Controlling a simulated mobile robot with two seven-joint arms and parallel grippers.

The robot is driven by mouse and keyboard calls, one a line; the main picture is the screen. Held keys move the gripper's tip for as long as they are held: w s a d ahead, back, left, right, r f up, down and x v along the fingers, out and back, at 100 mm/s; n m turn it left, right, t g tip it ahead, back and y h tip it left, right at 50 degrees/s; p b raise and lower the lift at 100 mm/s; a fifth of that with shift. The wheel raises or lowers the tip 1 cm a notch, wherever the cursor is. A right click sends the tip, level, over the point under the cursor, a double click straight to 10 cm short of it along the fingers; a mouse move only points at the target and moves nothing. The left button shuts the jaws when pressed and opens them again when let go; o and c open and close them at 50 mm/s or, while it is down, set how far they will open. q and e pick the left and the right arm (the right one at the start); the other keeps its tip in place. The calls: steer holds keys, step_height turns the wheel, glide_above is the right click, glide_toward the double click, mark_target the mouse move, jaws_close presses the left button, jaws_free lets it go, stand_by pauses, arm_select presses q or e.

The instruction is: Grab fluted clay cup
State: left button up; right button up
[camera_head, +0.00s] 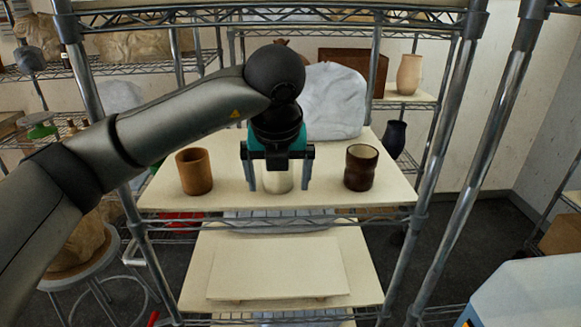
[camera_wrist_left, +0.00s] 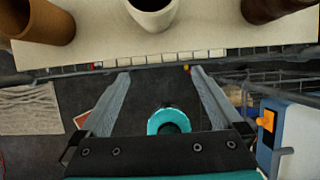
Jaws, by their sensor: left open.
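Three cups stand upright in a row on a pale shelf board (camera_head: 225,203). An orange-brown straight cup (camera_head: 195,172) is at the left, a whitish cup (camera_head: 278,180) in the middle, and a dark brown, waisted cup (camera_head: 361,168) at the right. I cannot make out clear fluting on any of them. My right gripper is not in view.
Metal shelf posts (camera_head: 455,120) flank the board. A wrapped white lump (camera_head: 333,100) stands behind the cups. A lower board (camera_head: 280,268) lies beneath. A pink vase (camera_head: 409,74) and a dark vase (camera_head: 394,138) stand farther back. Bare board separates the cups.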

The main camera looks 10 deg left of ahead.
mark_target(275, 182)
arm_select(q)
steer(key=w, duration=0.2)
steer(key=w+a, duration=0.1)
steer(key=w, duration=0.1)
steer(key=shift+w+a+p, duration=0.15)
steer(key=shift+p, duration=0.2)
steer(key=shift+w+a, duration=0.15)
steer(key=shift+w, duration=0.4)
steer(key=shift+w+a, duration=0.15)
steer(key=shift+w, duration=0.4)
steer(key=shift+w+a+p, duration=0.25)
steer(key=shift+w+a, duration=0.05)
steer(key=shift+w, duration=0.65)
steer(key=shift+w+a+p, duration=0.25)
steer(key=shift+w, duration=0.65)
steer(key=shift+w+a+f, duration=0.1)
steer(key=shift+w+f, duration=0.15)
steer(key=shift+f, duration=0.35)
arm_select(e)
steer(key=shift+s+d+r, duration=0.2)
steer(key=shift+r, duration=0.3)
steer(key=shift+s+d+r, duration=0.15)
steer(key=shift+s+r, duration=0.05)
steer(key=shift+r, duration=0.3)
arm_select(q)
steer(key=shift+c, duration=0.2)
steer(key=c, duration=1.4)
steer(key=shift+r, duration=0.1)
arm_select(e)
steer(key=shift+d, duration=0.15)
